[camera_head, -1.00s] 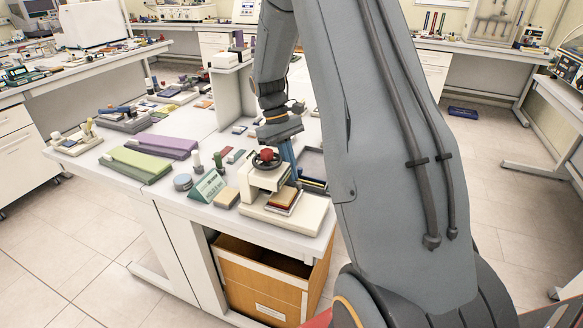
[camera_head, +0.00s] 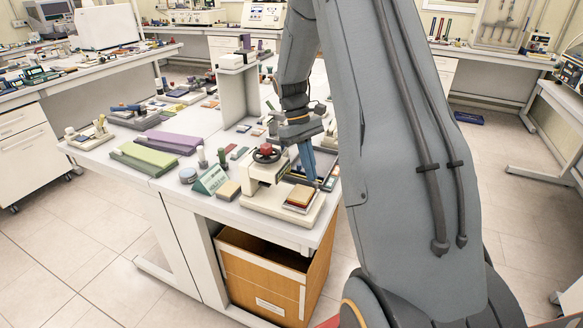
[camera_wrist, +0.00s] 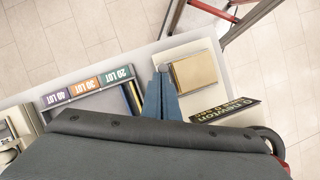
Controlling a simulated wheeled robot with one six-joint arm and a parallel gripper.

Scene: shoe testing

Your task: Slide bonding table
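The bonding press (camera_head: 257,172) is a cream device with a black handwheel and red knob on the bench's front right corner. Its cream base (camera_head: 268,206) bears a small sliding table with a tan pad (camera_head: 300,195) on a dark red and white plate, standing out to the right of the press head. The pad also shows in the wrist view (camera_wrist: 195,72). My gripper (camera_head: 312,181) points down behind the pad. In the wrist view its blue fingers (camera_wrist: 162,70) lie together beside the pad's left edge, with nothing seen between them. Contact with the table cannot be told.
A lot tray (camera_wrist: 92,100) with coloured labels lies close beside my fingers. An upright white post (camera_head: 238,95) rises behind. The bench's front edge is close.

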